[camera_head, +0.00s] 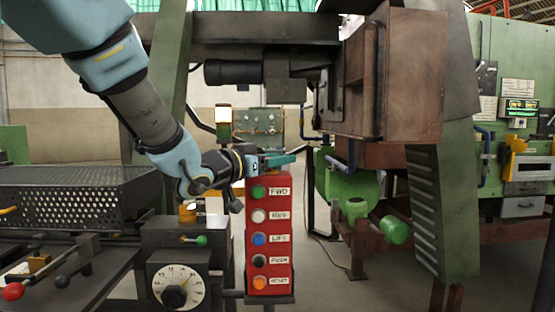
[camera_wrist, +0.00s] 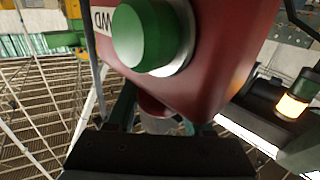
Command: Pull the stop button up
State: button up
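The red control box (camera_head: 281,225) stands upright in the head view, with a column of labelled buttons on its front. The green FWD button (camera_head: 258,191) is at its top and looms large in the wrist view (camera_wrist: 150,35). My gripper (camera_head: 276,161) lies across the box's top end, its teal fingers pointing right. In the wrist view its two fingers (camera_wrist: 158,118) are spread on either side of a grey round part (camera_wrist: 160,124) by the box's end. No clear stop button shows; my gripper hides much of the box top. Whether the fingers touch anything is unclear.
A dial block (camera_head: 178,284) and a perforated metal guard (camera_head: 80,195) stand left of the box. A signal lamp (camera_wrist: 292,106) is close by in the wrist view. The rusty furnace housing (camera_head: 400,75) and green machinery (camera_head: 357,195) are right.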

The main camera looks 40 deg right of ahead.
grip_shut()
dwell(0.9)
